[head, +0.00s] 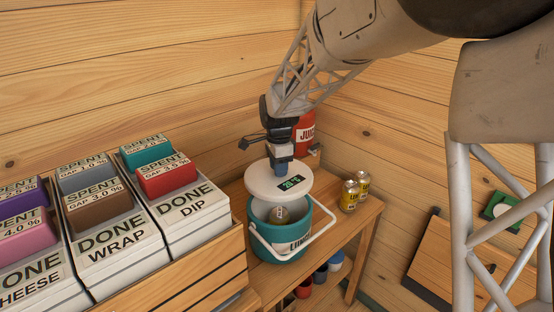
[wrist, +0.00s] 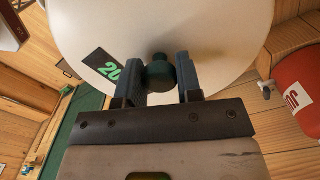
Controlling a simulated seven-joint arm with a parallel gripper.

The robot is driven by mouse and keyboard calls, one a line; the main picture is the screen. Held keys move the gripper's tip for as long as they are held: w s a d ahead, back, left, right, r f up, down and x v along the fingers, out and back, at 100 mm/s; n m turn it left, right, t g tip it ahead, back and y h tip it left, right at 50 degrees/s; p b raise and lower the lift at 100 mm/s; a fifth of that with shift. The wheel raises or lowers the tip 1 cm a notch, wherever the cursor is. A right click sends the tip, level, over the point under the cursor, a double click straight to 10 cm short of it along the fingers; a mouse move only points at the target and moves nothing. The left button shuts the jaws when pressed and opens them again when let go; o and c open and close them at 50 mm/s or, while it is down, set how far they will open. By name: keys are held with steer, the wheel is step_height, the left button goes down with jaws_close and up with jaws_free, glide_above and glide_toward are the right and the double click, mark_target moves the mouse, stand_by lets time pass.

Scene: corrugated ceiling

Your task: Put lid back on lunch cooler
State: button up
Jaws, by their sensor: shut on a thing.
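The white round lid (head: 264,184) with a dark display in green digits is held above the lunch cooler. My gripper (head: 281,168) is shut on the lid's dark knob, which shows between the fingers in the wrist view (wrist: 160,75). The teal lunch cooler (head: 275,244) stands open on a wooden shelf, its white handle hanging to the right and front. A can-like item (head: 279,215) shows inside it. The lid is apart from the rim, above it and a little toward the back, and covers part of the opening. The cooler is out of the wrist view.
A red juice container (head: 305,134) stands behind my gripper. Two gold cans (head: 350,195) stand right of the cooler. A wooden crate (head: 205,262) with labelled boxes is close on the left. Several coloured containers (head: 320,273) sit below the shelf.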

mark_target(279, 188)
steer(key=shift+s+d+r, duration=0.1)
steer(key=shift+s, duration=0.65)
steer(key=shift+s+d+r, duration=0.1)
steer(key=shift+s, duration=0.6)
steer(key=shift+f, duration=0.2)
steer(key=shift+f, duration=3.05)
steer(key=shift+f, duration=0.2)
steer(key=o, duration=1.5)
steer(key=shift+r, duration=0.1)
steer(key=shift+r, duration=3.4)
steer(key=shift+c, duration=0.2)
